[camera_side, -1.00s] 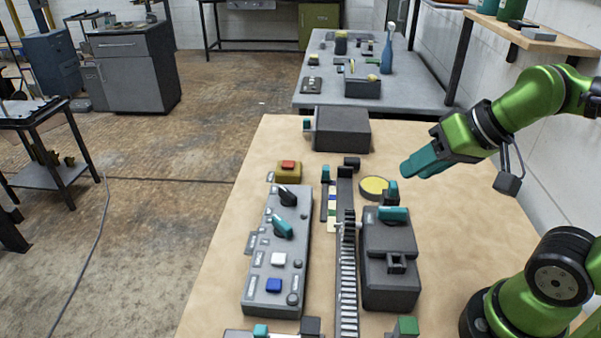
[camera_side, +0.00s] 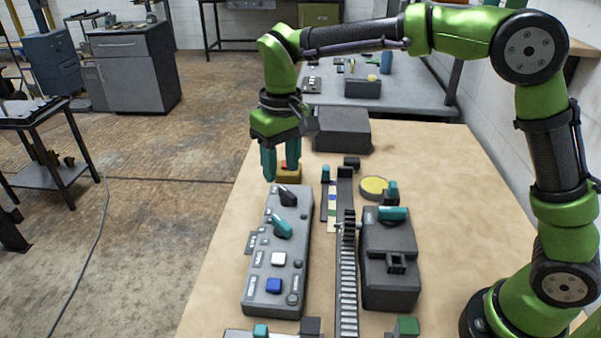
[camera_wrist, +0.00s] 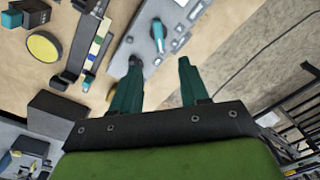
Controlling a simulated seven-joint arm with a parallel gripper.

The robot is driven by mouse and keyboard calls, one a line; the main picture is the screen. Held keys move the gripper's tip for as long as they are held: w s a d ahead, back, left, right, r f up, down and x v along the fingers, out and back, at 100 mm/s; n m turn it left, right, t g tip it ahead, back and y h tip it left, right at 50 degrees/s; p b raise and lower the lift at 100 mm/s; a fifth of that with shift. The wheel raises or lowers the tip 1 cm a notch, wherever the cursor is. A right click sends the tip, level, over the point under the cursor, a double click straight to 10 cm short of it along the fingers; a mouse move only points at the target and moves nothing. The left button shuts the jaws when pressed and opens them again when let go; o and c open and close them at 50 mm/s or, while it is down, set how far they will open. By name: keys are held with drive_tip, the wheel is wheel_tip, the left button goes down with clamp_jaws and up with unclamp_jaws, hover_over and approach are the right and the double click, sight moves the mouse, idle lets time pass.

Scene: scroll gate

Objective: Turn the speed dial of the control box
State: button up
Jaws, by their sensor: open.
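The grey control box (camera_side: 258,272) lies on the wooden table, left of the rack strip. It carries a black dial (camera_side: 288,196) near its far end and a teal dial (camera_side: 281,226) below it. White and blue buttons sit nearer the front. I cannot read which dial is marked speed. My gripper (camera_side: 281,173) points down above the far end of the box, open and empty, apart from both dials. In the wrist view my fingers (camera_wrist: 158,82) are spread, with the control box (camera_wrist: 185,14) and its teal dial (camera_wrist: 158,35) beyond them.
A toothed rack (camera_side: 348,270) and a dark housing (camera_side: 390,270) stand to the right. A dark box (camera_side: 342,130) is at the back.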

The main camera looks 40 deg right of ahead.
sight(282, 222)
drive_tip(key=f, duration=1.5)
drive_tip(key=shift+w, duration=0.3)
drive_tip(key=shift+c, duration=0.4)
clamp_jaws()
